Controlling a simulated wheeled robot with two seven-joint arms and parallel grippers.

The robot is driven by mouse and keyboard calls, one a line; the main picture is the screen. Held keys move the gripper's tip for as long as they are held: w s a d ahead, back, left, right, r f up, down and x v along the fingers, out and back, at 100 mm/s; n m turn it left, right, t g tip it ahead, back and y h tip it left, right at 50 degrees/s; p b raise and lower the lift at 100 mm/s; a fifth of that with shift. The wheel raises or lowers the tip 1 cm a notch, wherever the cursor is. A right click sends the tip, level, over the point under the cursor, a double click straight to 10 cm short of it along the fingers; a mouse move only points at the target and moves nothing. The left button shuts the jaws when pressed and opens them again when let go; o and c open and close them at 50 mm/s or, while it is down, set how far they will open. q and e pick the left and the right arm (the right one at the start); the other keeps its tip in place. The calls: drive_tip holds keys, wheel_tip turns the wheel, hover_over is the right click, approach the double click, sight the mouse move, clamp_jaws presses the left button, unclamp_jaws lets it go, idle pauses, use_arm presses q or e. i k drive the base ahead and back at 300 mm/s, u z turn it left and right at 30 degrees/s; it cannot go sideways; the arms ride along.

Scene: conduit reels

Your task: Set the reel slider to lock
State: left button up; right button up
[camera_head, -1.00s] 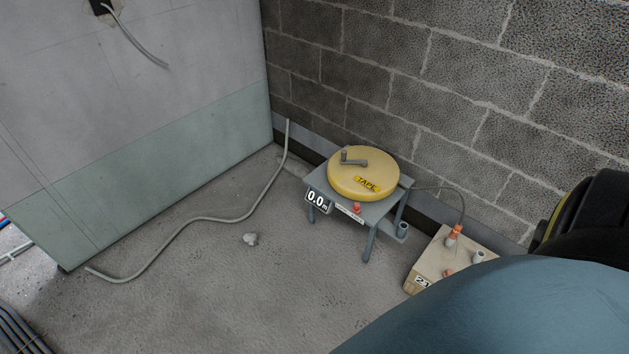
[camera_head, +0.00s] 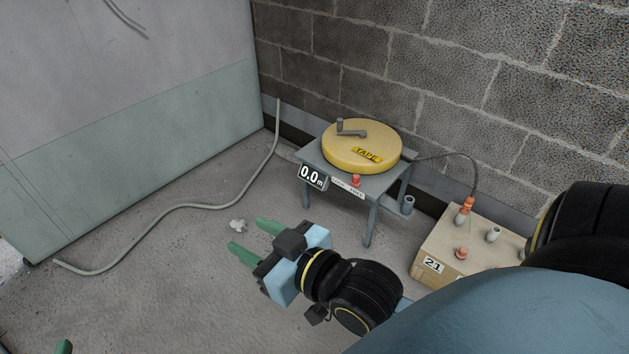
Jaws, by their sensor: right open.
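The yellow tape reel (camera_head: 358,150) with a grey crank (camera_head: 350,130) lies flat on a small grey stand (camera_head: 330,165) by the block wall. The red slider knob (camera_head: 355,181) sits at the stand's front edge, above a small white label strip (camera_head: 347,188). The knob is nearer the strip's right end; its lettering is too small to read surely. My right gripper (camera_head: 253,238) is open and empty, with green fingers pointing left, in front of and left of the stand, apart from it. A green fingertip of my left gripper (camera_head: 64,347) barely shows at the bottom left.
A display reading 0.0 m (camera_head: 312,178) hangs at the stand's left corner. A cable runs from the reel to a tan box (camera_head: 455,243) marked 21, with several fittings. A grey conduit (camera_head: 180,208) lies on the floor at left.

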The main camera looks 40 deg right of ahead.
sight(356, 177)
drive_tip(key=z, duration=1.65)
drive_tip(key=k, duration=0.7)
drive_tip(key=z, duration=0.25)
drive_tip(key=i, duration=0.45)
drive_tip(key=z, duration=0.85)
drive_tip(key=i, duration=1.15)
drive_tip(key=u, duration=0.65)
drive_tip(key=i, duration=0.55)
drive_tip(key=u, duration=0.45)
